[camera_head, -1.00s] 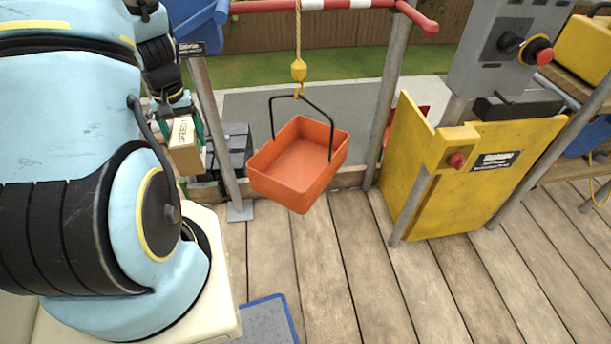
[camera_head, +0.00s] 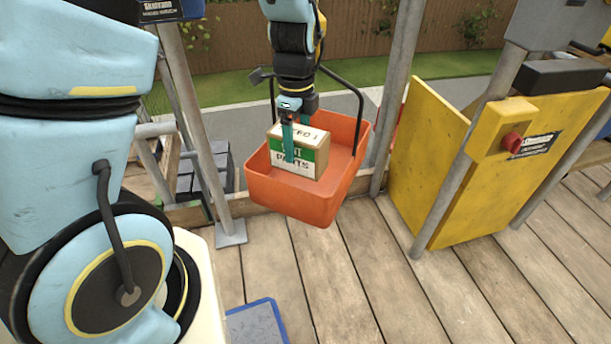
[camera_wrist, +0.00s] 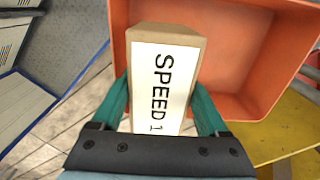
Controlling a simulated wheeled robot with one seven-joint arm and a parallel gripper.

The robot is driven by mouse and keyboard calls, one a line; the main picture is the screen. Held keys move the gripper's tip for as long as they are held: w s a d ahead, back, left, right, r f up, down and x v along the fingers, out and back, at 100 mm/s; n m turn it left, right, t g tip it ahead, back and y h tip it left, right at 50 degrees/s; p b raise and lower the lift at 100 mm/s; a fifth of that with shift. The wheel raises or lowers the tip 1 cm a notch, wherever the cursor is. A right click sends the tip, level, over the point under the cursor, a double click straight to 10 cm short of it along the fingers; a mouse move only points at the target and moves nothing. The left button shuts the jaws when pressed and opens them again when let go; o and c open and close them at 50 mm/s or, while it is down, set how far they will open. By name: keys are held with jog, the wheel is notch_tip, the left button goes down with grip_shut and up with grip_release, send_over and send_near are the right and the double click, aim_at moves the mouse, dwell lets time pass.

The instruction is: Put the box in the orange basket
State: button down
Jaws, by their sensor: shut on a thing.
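The box (camera_head: 300,154) is brown cardboard with a green and white label. It appears over the left part of the orange basket (camera_head: 304,203), which hangs by a black handle. My gripper (camera_head: 298,140) is shut on the box from above, with its teal fingers along the sides. In the wrist view the box (camera_wrist: 163,75) lies between the two fingers (camera_wrist: 162,108), its top reading "SPEED 1". The orange basket (camera_wrist: 228,50) shows behind and to the right of it. I cannot tell whether the box touches the basket floor.
A yellow panel stand (camera_head: 445,165) with a red button stands right of the basket. A grey metal post (camera_head: 203,130) rises to its left, and another post (camera_head: 396,90) behind its right side. Wooden decking (camera_head: 350,270) in front is clear, apart from a blue-edged mat (camera_head: 256,322).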

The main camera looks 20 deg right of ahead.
aim_at(298, 173)
notch_tip(298, 173, down, 9)
jog(key=shift+f+b, duration=0.15)
jog(key=shift+b, duration=0.2)
jog(key=shift+f, duration=0.1)
jog(key=shift+f, duration=0.1)
grip_release()
notch_tip(298, 173, up, 12)
jog(key=shift+r+p, duration=0.2)
jog(key=shift+p, duration=0.45)
jog(key=a+r+n, duration=0.2)
jog(key=a+n, duration=1)
jog(key=n, duration=0.1)
jog(key=w+a+r+n+t, duration=0.1)
jog(key=a+r+n, duration=0.2)
jog(key=a+n, duration=1)
jog(key=shift+a+r+t, duration=0.2)
jog(key=shift+r+t, duration=0.1)
